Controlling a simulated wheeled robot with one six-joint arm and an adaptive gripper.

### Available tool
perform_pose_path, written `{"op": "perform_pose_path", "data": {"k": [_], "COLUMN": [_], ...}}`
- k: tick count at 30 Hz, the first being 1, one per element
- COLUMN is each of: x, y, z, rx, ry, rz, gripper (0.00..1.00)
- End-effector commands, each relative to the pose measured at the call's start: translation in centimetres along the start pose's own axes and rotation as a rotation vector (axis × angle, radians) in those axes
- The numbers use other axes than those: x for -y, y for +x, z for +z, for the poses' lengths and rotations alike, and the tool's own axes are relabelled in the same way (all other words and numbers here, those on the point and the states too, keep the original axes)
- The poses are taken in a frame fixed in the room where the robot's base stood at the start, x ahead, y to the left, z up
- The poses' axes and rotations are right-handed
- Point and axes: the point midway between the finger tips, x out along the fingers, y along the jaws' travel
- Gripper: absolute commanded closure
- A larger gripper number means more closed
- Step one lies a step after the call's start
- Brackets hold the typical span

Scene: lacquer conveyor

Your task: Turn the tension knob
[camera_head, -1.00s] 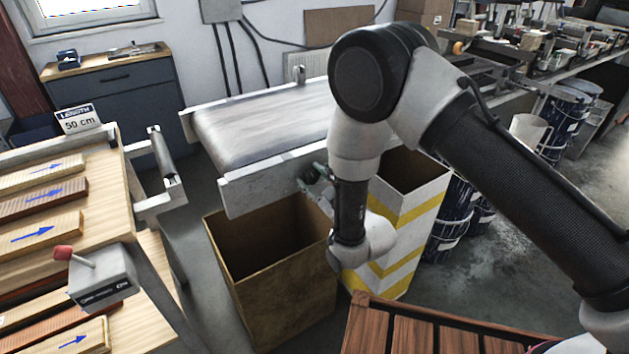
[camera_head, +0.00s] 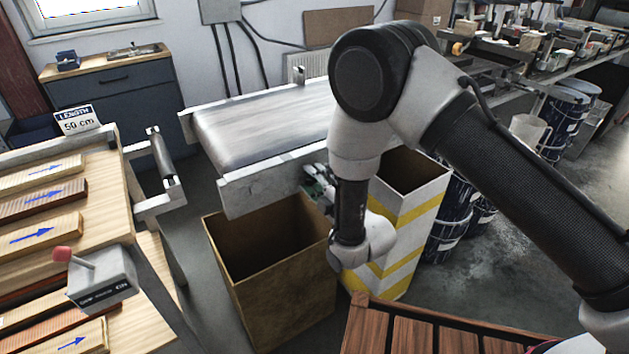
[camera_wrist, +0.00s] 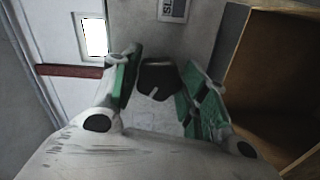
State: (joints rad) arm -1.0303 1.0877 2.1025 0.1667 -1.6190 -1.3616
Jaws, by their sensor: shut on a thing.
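The tension knob (camera_wrist: 158,80) is dark with a pale mark and sits between the green-padded fingers of my gripper (camera_wrist: 164,66) in the wrist view. My gripper is shut on it. In the head view my gripper (camera_head: 317,180) is at the lower side of the conveyor (camera_head: 255,188), near its right part. There my fingers and wrist hide the knob.
An open brown bin (camera_head: 285,290) stands below the conveyor, left of my gripper. A white and yellow striped bin (camera_head: 410,215) stands just right of my wrist. A bench with marked planks (camera_head: 50,228) is at the left. A slatted wooden surface (camera_head: 400,335) is in front.

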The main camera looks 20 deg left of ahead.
Motion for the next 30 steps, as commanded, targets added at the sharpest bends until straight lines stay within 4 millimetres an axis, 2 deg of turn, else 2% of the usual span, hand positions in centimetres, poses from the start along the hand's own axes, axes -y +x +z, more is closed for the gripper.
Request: {"op": "perform_pose_path", "data": {"k": [9, 24, 25, 27, 28, 30], "x": [-0.02, 0.0, 0.0, 0.0, 0.0, -0.01], "y": [0.02, 0.01, 0.01, 0.01, 0.01, 0.01], "z": [-0.05, -0.07, -0.07, -0.07, -0.06, -0.05], "rx": [-0.001, -0.002, -0.002, -0.002, -0.002, -0.001], "ry": [-0.1, -0.114, -0.114, -0.114, -0.114, -0.114], "rz": [0.0, -0.001, -0.001, -0.001, -0.001, 0.0], "gripper": [0.8, 0.8, 0.51, 0.38, 0.35, 0.35]}}
